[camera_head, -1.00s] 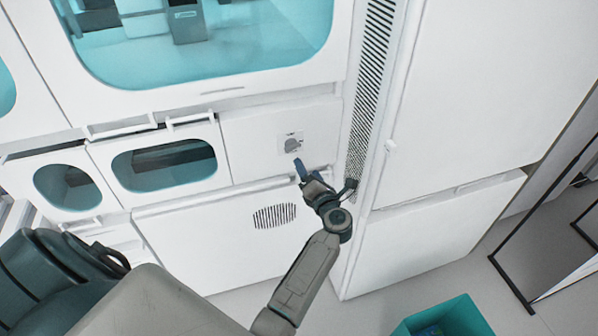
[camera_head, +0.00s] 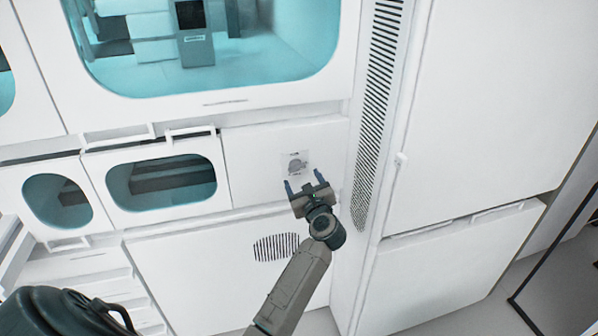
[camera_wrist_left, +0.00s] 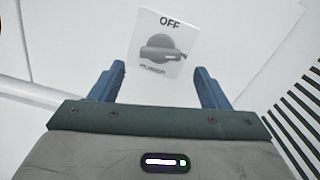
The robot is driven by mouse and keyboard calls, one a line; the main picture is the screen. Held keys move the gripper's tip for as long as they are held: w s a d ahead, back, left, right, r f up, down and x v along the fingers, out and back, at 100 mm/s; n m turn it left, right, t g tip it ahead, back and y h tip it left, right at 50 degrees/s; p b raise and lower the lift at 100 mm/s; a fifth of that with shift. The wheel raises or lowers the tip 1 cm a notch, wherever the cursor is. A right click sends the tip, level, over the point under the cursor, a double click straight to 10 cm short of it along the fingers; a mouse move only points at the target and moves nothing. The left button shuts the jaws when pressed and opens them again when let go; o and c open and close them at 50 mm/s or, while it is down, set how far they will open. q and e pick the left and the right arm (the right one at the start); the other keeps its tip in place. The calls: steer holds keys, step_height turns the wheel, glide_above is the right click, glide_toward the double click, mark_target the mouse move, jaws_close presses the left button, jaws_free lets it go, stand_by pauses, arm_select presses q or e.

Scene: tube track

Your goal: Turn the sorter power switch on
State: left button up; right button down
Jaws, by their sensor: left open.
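The sorter power switch (camera_head: 296,164) is a grey rotary knob on a small white plate on the machine's white front panel. In the left wrist view the switch (camera_wrist_left: 160,48) shows the word OFF above the knob, and the knob's grip lies roughly crosswise. My left gripper (camera_head: 305,183) is open and empty, just below the switch in the head view. In the left wrist view its two blue fingers (camera_wrist_left: 160,85) stand apart, with the knob beyond them and between their lines. The fingers do not appear to touch it. My right gripper is not in view.
A windowed drawer (camera_head: 160,183) with a handle is left of the switch. A slotted vent strip (camera_head: 372,120) runs up the right side, beside tall white cabinet doors (camera_head: 480,100). A big teal window (camera_head: 210,75) is above. A small grille (camera_head: 276,247) is below.

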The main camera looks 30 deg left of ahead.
mark_target(296, 167)
arm_select(q)
steer(key=shift+p+x, duration=0.3)
steer(key=shift+x, duration=2.05)
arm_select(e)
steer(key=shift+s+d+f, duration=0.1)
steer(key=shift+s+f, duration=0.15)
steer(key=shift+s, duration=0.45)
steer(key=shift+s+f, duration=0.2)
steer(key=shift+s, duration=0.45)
arm_select(q)
steer(key=shift+c, duration=0.2)
